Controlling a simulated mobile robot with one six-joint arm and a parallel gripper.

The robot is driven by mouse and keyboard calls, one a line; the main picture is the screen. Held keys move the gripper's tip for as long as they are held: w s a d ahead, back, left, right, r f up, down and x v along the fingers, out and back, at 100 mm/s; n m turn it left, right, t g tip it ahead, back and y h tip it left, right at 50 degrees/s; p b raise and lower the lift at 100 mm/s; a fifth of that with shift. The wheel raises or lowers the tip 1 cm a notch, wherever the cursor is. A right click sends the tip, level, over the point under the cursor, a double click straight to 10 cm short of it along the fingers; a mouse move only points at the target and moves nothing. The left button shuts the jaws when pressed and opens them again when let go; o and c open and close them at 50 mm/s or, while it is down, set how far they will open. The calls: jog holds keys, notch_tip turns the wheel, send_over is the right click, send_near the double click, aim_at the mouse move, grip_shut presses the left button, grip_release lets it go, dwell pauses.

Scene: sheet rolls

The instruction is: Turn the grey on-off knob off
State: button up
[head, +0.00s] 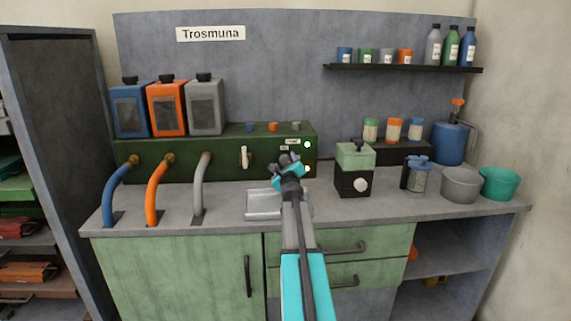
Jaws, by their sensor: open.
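A dark green machine housing (220,168) stands along the back of the counter. Its front carries a pale upright lever (245,157), small white labels (292,141) and two white round lights (307,144). My gripper (288,160) is open in front of the right part of this front, just below the labels. Dark grey shapes show at its tips; I cannot tell whether one is the grey on-off knob, or whether I touch it. My gripper hides part of the panel there. A small grey cap (296,126) sits on the housing's top, beside a blue and an orange one.
A metal tray (262,205) lies on the counter below my gripper. A small green and black box (354,170) with a round pale dial stands to the right. Blue, orange and grey hoses (156,190) occupy the left. A jar (417,178) and two bowls (461,184) stand farther right.

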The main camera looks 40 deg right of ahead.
jog(key=shift+w+d, duration=0.15)
jog(key=c, duration=1.1)
jog(key=shift+o, duration=0.2)
